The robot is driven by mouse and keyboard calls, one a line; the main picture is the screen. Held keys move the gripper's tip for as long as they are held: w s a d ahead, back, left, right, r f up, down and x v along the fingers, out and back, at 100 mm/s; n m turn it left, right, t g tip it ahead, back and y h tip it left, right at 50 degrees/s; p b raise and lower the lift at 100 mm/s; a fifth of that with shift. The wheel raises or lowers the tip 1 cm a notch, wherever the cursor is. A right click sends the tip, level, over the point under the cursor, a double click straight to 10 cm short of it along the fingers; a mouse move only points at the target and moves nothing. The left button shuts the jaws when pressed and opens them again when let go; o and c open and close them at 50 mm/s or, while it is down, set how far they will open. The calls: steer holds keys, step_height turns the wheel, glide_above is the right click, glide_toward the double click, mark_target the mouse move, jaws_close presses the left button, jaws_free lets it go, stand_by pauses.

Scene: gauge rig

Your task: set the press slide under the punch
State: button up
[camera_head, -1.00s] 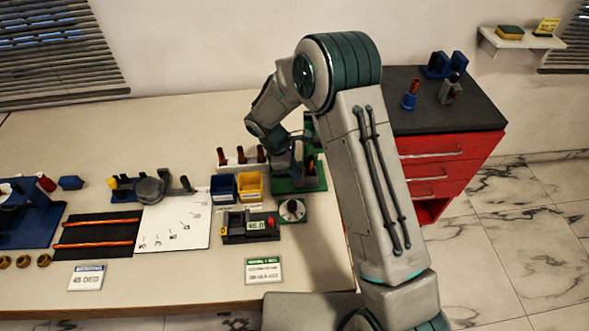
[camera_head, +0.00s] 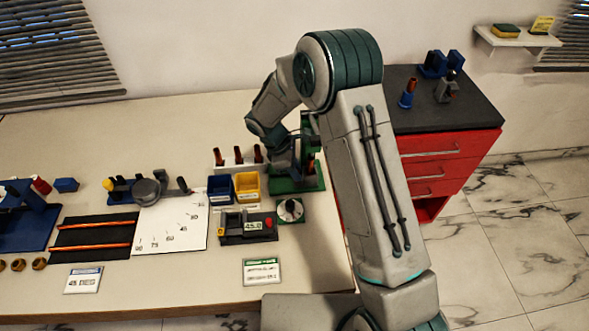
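The green press (camera_head: 306,185) stands at the right end of the table, and its base and part of its upright show. My gripper (camera_head: 288,172) is at the press, low over its base. My arm covers most of the press, so the slide and the punch cannot be made out. The fingertips are too small and hidden to tell whether they are open or shut, or touching anything.
A rack with several brown pieces (camera_head: 238,159), a blue bin (camera_head: 220,188) and a yellow bin (camera_head: 247,186) stand left of the press. A grey readout device (camera_head: 247,227) and a dial (camera_head: 290,210) lie in front. The table's front middle (camera_head: 180,290) is clear.

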steer(key=v, duration=0.7)
steer(key=shift+r+b, duration=0.3)
steer(key=shift+b, duration=0.15)
steer(key=shift+s+a+f, duration=0.1)
steer(key=shift+a+f, duration=0.05)
steer(key=shift+f, duration=0.05)
jaws_close()
steer(key=s+a+f+n+t+h+b, duration=0.2)
steer(key=s+a+n+t+h+b, duration=0.4)
steer(key=s+a+b, duration=0.6)
steer(key=shift+n+t+y, duration=0.3)
steer(key=shift+n+t, duration=0.2)
steer(key=shift+n, duration=0.1)
steer(key=x, duration=0.4)
steer(key=w+r+b+x, duration=0.1)
steer(key=x, duration=0.4)
steer(key=w+r+x, duration=0.1)
steer(key=x, duration=0.4)
steer(key=shift+d+r+b, duration=0.25)
steer(key=shift+b, duration=0.15)
steer(key=shift+w+d, duration=0.4)
steer(key=shift+d, duration=0.25)
